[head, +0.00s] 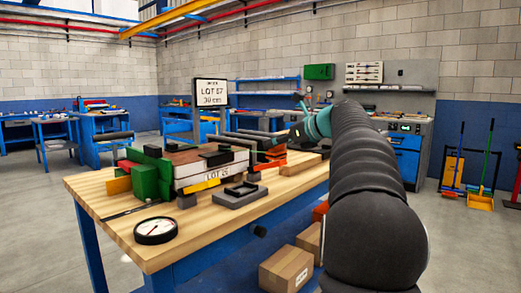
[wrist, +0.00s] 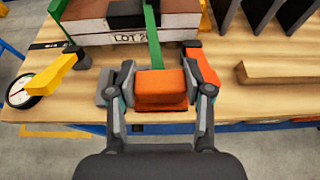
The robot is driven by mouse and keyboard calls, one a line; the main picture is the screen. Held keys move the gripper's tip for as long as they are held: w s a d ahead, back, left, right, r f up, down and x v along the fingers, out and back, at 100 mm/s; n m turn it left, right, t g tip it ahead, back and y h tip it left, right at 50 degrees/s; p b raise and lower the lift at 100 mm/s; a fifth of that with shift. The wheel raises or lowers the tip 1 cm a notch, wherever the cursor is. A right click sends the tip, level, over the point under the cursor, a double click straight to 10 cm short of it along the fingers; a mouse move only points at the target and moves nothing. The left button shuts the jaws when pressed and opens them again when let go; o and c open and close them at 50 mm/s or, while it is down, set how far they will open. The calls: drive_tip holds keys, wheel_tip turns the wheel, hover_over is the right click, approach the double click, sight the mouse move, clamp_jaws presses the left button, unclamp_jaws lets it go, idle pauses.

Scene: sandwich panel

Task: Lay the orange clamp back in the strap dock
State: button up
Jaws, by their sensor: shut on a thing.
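In the wrist view my gripper (wrist: 160,88) is shut on the orange clamp (wrist: 160,86), a block held between its two fingers near the table's front edge. A grey piece (wrist: 106,86), which looks like part of the strap dock, shows just left of and behind the fingers; the clamp and fingers hide the rest. In the head view a grey, frame-like dock (head: 240,194) lies on the bench in front of the panel stack (head: 212,168) marked LOT. I cannot tell whether the clamp touches the dock.
A green strap (wrist: 153,35) runs down the panel stack behind the clamp. A red-orange piece (wrist: 203,66) stands right of the fingers. A yellow piece (wrist: 52,76) and a dial gauge (head: 155,230) are at left. A wooden bar (wrist: 275,73) lies at right.

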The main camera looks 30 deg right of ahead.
drive_tip(key=shift+s+d+r, duration=0.25)
drive_tip(key=shift+d+r, duration=0.3)
drive_tip(key=shift+r, duration=2.35)
